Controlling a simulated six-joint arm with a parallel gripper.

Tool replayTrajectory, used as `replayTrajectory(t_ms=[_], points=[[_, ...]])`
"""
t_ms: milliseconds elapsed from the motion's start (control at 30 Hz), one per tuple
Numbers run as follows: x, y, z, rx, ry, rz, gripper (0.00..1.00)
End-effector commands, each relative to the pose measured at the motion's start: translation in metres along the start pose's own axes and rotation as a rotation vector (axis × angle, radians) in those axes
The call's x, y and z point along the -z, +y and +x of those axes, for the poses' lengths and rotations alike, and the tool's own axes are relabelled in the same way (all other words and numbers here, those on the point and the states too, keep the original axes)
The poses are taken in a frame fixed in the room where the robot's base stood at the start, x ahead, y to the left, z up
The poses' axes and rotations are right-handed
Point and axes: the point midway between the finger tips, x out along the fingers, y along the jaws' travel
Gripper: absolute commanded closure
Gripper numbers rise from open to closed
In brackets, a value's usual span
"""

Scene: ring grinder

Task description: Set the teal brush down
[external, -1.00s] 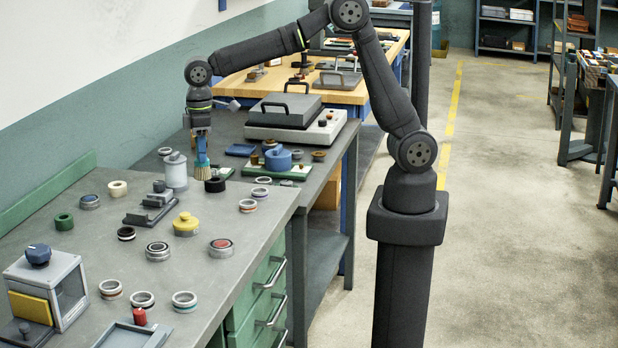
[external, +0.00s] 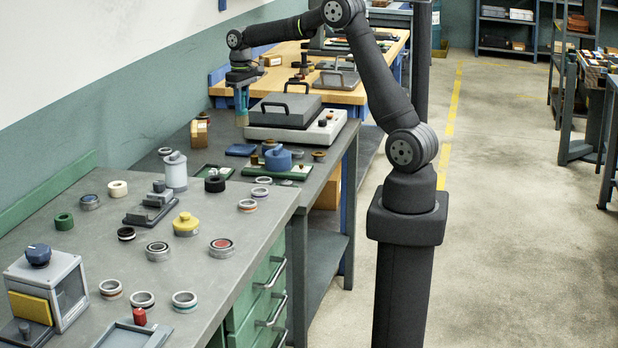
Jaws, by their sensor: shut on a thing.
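The teal brush (external: 243,103) hangs upright from my gripper (external: 241,88), bristles down. My gripper is shut on its upper end. In the external view the brush is just left of the grey machine with the dark lid, near the far end of the grey bench (external: 222,166). The bristle tip is at about the height of the machine's front in the picture; I cannot tell whether it touches a surface.
The grey machine (external: 312,132) stands right of the brush. A small brown box (external: 199,133) and a blue tray (external: 241,150) are nearer. A green board with a blue pot (external: 278,160) lies nearby. A wooden bench (external: 350,93) is behind.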

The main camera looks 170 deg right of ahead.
Motion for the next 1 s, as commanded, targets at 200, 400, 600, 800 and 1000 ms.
replayTrajectory(t_ms=[200,400,600,800,1000], points=[[-0.010,0.108,0.001,0.000,0.000,0.168,1.00],[-0.025,0.168,0.002,0.000,0.000,0.262,1.00],[-0.036,0.203,0.003,0.000,-0.001,0.317,1.00],[-0.035,0.199,0.038,0.001,-0.003,0.311,1.00],[-0.029,0.193,0.058,0.000,-0.001,0.308,1.00]])
